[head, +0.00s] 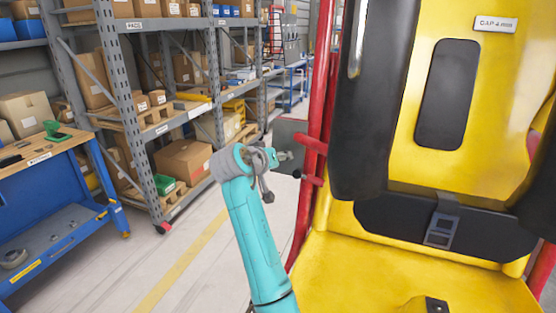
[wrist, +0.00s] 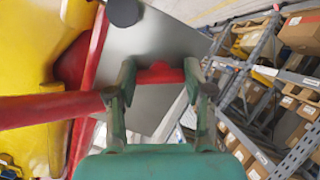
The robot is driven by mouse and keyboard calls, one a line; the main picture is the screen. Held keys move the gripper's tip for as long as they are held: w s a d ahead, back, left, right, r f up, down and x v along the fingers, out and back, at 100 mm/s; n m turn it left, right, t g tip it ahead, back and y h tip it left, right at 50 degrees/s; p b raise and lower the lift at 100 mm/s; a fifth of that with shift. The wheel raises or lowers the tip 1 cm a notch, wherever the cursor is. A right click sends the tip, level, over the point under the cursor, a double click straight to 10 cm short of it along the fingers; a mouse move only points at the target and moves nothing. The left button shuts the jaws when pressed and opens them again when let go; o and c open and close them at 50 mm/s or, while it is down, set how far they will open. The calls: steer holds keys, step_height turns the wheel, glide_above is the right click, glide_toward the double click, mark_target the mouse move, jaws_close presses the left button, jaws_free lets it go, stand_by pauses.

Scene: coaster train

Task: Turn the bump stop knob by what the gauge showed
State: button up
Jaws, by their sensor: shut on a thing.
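My gripper (wrist: 160,80) reaches a flat grey metal plate (wrist: 160,40) in the wrist view. Its two fingers are shut on a red piece (wrist: 160,72) between their tips, which looks like the bump stop knob. Only the knob's near side shows, and no marks can be read on it. In the head view my gripper (head: 282,157) is at the plate (head: 290,138), left of the yellow seat, and the knob cannot be made out there. No gauge can be identified in either view.
A red tube (wrist: 45,108) runs close beside the left finger in the wrist view. A dark round part (wrist: 123,12) sits by the plate's upper edge. The yellow seat (head: 375,270) fills the right; shelving (head: 130,110) and a blue workbench (head: 60,220) stand left.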

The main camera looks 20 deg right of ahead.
steer(key=shift+d+m, duration=0.1)
steer(key=shift+m, duration=0.2)
steer(key=o, duration=1.2)
steer(key=shift+w+f, duration=0.1)
steer(key=shift+c, duration=0.2)
steer(key=v, duration=1.2)
